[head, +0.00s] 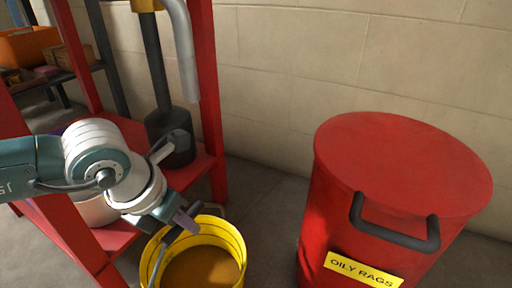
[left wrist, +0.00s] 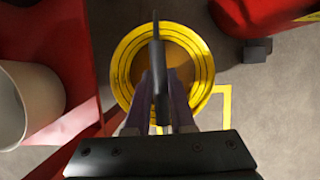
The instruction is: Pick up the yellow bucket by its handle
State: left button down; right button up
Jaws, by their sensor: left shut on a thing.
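The yellow bucket (head: 237,238) is at the bottom centre of the head view, beside the red shelf frame, with brown showing inside. It also shows in the left wrist view (left wrist: 205,62), seen from above. Its grey handle (left wrist: 156,45) stands up across the opening. My left gripper (head: 184,218) is over the bucket's rim, shut on the handle. In the left wrist view the fingers (left wrist: 160,105) lie on both sides of the handle. The bucket's base is hidden, so I cannot tell whether it touches the floor. My right gripper is out of view.
A red oily-rags bin (head: 400,165) with a dark handle stands to the right, apart from the bucket. The red shelf (head: 208,90) holds a dark cylinder (head: 170,135) and a pale container (head: 95,208). Grey floor (head: 265,195) lies clear between shelf and bin.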

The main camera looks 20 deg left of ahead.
pick_arm(q)
jog(key=shift+s+r+p, duration=0.35)
jog(key=shift+s+p, duration=0.05)
jog(key=shift+s, duration=0.05)
notch_tip(320, 180, up, 17)
jog(key=p, duration=1.2)
jog(key=shift+w+f, duration=0.15)
jog(key=shift+a+f, duration=0.1)
